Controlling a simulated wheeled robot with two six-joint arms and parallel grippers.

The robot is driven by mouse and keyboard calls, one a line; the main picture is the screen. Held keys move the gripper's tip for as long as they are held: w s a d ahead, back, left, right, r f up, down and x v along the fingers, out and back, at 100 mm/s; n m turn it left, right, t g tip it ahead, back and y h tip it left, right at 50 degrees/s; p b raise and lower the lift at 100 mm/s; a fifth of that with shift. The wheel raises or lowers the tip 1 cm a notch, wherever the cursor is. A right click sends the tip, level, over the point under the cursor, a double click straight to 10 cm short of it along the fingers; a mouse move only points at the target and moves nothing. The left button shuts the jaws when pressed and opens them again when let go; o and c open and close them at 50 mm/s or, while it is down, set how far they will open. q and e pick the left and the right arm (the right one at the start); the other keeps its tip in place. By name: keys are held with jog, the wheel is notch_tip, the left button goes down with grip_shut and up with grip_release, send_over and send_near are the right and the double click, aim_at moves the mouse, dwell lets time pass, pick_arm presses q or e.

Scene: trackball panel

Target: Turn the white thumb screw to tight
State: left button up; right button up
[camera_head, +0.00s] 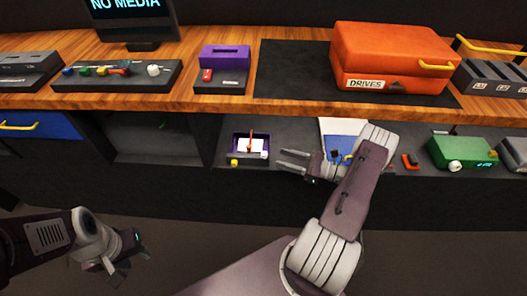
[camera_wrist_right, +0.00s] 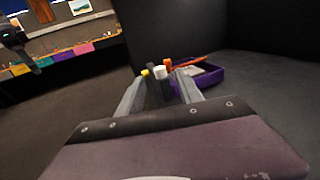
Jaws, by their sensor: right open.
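A purple-rimmed tray-like panel (camera_head: 250,137) stands on the lower shelf, with an orange stick (camera_head: 249,141) upright over its white middle. A small white thumb screw (camera_head: 264,155) is at its front right and a yellow one (camera_head: 234,162) at its front left. My right gripper (camera_head: 279,160) is open and empty, just right of the white screw, fingers pointing left. In the right wrist view the white screw (camera_wrist_right: 160,71) shows beyond and between the fingers, with the purple panel (camera_wrist_right: 205,78) behind; contact cannot be judged. My left gripper (camera_head: 130,267) hangs low at left, its opening unclear.
The wooden counter (camera_head: 230,103) overhangs the shelf. A blue-and-white item (camera_head: 343,128) and a green box (camera_head: 461,152) with a white knob stand right on the shelf. An orange case (camera_head: 390,50) and a black panel (camera_head: 115,75) with coloured knobs are on the counter.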

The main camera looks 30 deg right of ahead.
aim_at(264, 153)
jog(key=b+x, duration=0.1)
jog(key=x, duration=0.7)
jog(key=shift+a, duration=0.15)
grip_shut()
